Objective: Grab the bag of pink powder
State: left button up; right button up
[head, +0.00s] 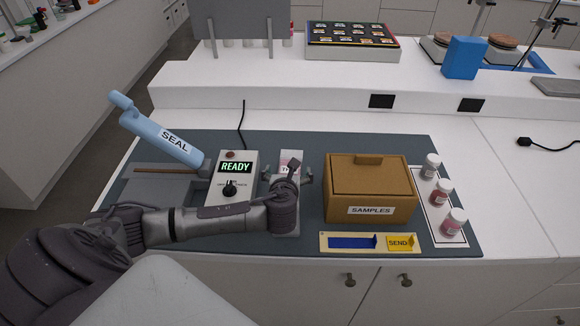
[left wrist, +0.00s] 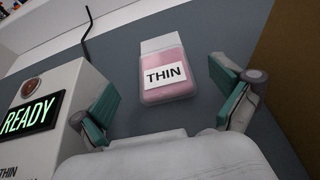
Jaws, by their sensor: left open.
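The bag of pink powder (left wrist: 168,80) carries a white label reading THIN and lies on the dark mat, centred ahead of my left gripper in the left wrist view. In the head view the bag (head: 291,158) shows just beyond the gripper, its lower part hidden by it. My left gripper (left wrist: 165,108) is open, with its green-padded fingers spread either side of the bag's near end. It also shows in the head view (head: 291,176). The bag is not held. My right gripper is not in view.
The sealer box (head: 236,178) with a READY display stands close left of the gripper, its blue SEAL handle (head: 160,135) raised. A brown SAMPLES box (head: 368,190) stands close right. Three jars (head: 442,193) stand farther right. A SEND strip (head: 370,242) lies in front.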

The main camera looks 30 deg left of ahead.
pick_arm(q)
jog(key=shift+w+a+f, duration=0.15)
jog(key=shift+w+a, duration=0.05)
jog(key=shift+w, duration=0.1)
jog(key=shift+p+x, duration=0.35)
jog(key=shift+x, duration=0.45)
jog(key=x, duration=0.3)
jog(key=shift+w, duration=0.3)
jog(key=shift+c, duration=0.8)
jog(key=c, duration=1)
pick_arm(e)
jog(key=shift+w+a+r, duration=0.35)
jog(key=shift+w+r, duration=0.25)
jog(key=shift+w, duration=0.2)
